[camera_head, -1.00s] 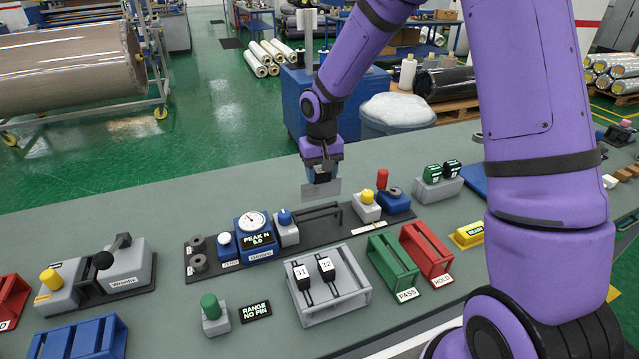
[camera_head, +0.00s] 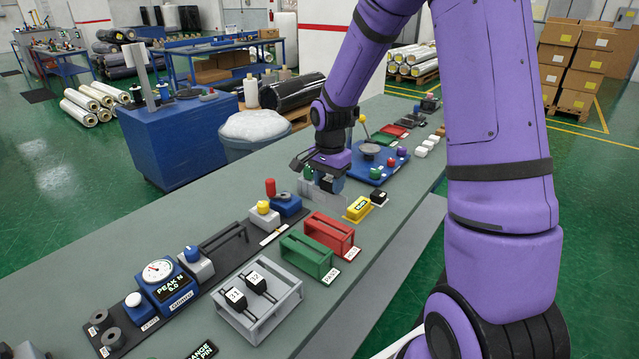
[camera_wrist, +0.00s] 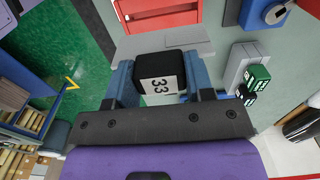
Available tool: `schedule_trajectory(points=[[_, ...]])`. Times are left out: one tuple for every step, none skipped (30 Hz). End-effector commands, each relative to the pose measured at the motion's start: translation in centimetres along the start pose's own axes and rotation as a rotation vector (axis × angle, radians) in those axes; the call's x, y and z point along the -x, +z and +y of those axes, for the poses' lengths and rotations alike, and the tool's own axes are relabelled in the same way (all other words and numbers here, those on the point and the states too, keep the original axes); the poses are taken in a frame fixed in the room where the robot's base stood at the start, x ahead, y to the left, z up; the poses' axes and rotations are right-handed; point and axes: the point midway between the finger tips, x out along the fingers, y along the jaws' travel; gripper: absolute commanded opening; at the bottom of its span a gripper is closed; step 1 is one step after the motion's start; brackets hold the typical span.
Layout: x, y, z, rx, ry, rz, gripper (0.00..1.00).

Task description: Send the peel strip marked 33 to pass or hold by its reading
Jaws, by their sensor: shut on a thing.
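My gripper (camera_head: 326,180) is shut on the black tab of the peel strip marked 33 (camera_wrist: 158,84). The white label reads 33 in the wrist view, and the strip's grey plate (camera_wrist: 165,42) extends beyond the fingers. In the head view the strip hangs above the bench, behind the red HOLD rack (camera_head: 331,231). The green PASS rack (camera_head: 308,257) stands left of HOLD; both look empty. Strips 31 (camera_head: 236,295) and 32 (camera_head: 258,280) sit in the grey rack (camera_head: 262,318). The gauge (camera_head: 166,280) display appears to read PEAK N 6.0, though small.
A yellow button block (camera_head: 358,208) and a black block (camera_head: 379,198) stand right of HOLD. A red-topped blue unit (camera_head: 286,206) and a yellow-knobbed block (camera_head: 264,217) stand left of my gripper. A blue board (camera_head: 378,174) with a round dish lies beyond.

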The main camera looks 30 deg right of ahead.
Motion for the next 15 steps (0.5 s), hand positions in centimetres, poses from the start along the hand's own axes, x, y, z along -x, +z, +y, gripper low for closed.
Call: schedule_trajectory(points=[[0.01,-0.03,0.03,-0.004,0.0,0.0,0.25],[0.01,-0.04,0.03,-0.005,0.0,0.0,0.25],[0.01,-0.04,0.03,-0.005,0.0,0.0,0.25],[0.01,-0.04,0.03,-0.005,0.0,0.0,0.25],[0.01,-0.04,0.03,-0.004,0.0,0.0,0.25],[0.01,-0.04,0.03,-0.004,0.0,0.0,0.25],[0.01,-0.04,0.02,-0.004,0.0,0.0,0.25],[0.01,-0.04,0.02,-0.003,0.0,0.0,0.25],[0.01,-0.04,0.02,-0.003,0.0,0.0,0.25],[0.01,-0.03,0.02,-0.003,0.0,0.0,0.25],[0.01,-0.03,0.02,-0.003,0.0,0.001,0.25],[0.01,-0.02,0.02,-0.002,0.0,0.001,0.25],[0.02,0.0,0.02,-0.002,0.0,0.001,0.25],[-0.15,0.02,0.02,-0.001,0.001,0.0,0.25],[-0.39,0.02,0.01,-0.001,0.001,0.0,0.25]])
